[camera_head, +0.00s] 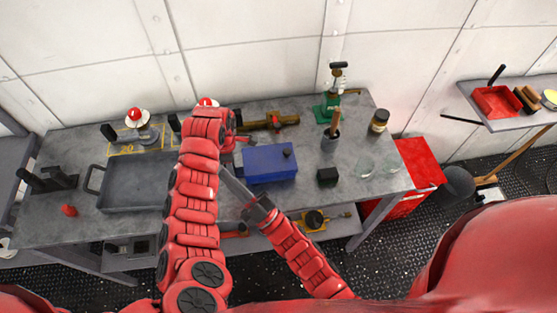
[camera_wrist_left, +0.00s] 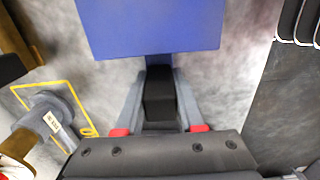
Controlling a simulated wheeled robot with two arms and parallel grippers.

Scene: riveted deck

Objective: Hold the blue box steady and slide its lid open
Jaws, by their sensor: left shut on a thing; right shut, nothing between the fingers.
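The blue box (camera_head: 268,163) sits on the grey workbench, with a small dark knob (camera_head: 287,153) near the right of its top. In the left wrist view the blue box (camera_wrist_left: 150,25) fills the top middle. My left gripper (camera_wrist_left: 159,72) is shut on a narrow dark and blue part at the box's near edge in that view. In the head view my left arm reaches over the bench to the box's left side and its fingers are mostly hidden. My right gripper (camera_head: 226,173) is shut and empty, left of the box and apparently apart from it.
A black block (camera_head: 327,176) stands right of the box, with glass jars (camera_head: 365,166) beyond. A cup with a wooden-handled tool (camera_head: 331,138) and a green device (camera_head: 327,106) stand behind. A grey tray (camera_head: 130,200) lies left. The bench (camera_head: 345,205) is clear at its front right.

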